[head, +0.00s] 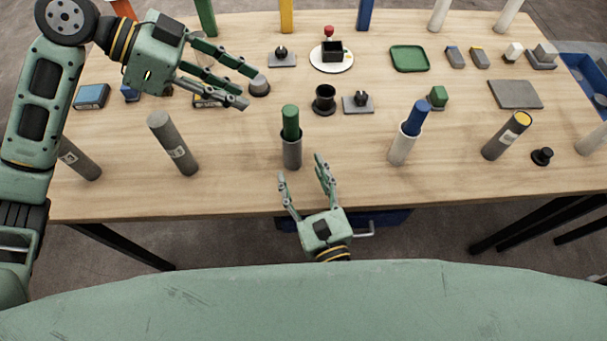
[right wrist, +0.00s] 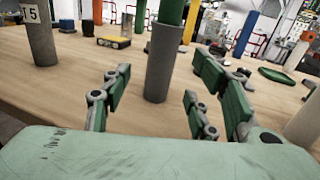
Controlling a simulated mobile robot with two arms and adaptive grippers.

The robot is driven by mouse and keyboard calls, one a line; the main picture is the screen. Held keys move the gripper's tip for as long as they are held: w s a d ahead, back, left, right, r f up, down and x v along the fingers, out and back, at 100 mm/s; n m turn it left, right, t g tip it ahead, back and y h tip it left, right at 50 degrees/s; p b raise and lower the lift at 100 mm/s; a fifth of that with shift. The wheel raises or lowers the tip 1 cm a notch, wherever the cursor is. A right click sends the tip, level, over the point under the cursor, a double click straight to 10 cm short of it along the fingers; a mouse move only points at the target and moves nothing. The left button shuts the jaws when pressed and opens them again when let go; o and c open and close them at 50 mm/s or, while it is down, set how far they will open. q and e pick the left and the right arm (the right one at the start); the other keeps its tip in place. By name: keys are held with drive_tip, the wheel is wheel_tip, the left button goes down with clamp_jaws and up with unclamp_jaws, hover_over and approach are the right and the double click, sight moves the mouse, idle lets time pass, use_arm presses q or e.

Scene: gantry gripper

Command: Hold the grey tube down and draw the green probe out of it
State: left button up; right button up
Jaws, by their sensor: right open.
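The grey tube (head: 292,155) stands upright near the front middle of the table. The green probe (head: 290,122) sticks up out of its top. In the right wrist view the tube (right wrist: 160,65) stands beyond my fingers, with the probe (right wrist: 171,12) at the top edge. My right gripper (head: 301,166) is open and empty at the table's front edge, just in front of the tube, its fingers apart and not visibly touching it. My left gripper (head: 254,92) is open over the table, left of and behind the tube, with nothing visibly held.
Grey tube (head: 176,145) stands to the left. White tube with blue probe (head: 409,135) and grey tube with yellow top (head: 506,137) stand to the right. A black cup (head: 324,99) and grey fixture (head: 357,103) lie behind. Bare table separates the front tubes.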

sight(295, 156)
drive_tip(key=shift+w+f+m, duration=0.1)
drive_tip(key=shift+w+m, duration=0.3)
drive_tip(key=shift+w, duration=0.05)
drive_tip(key=shift+x, duration=3.55)
drive_tip(key=shift+c, duration=0.5)
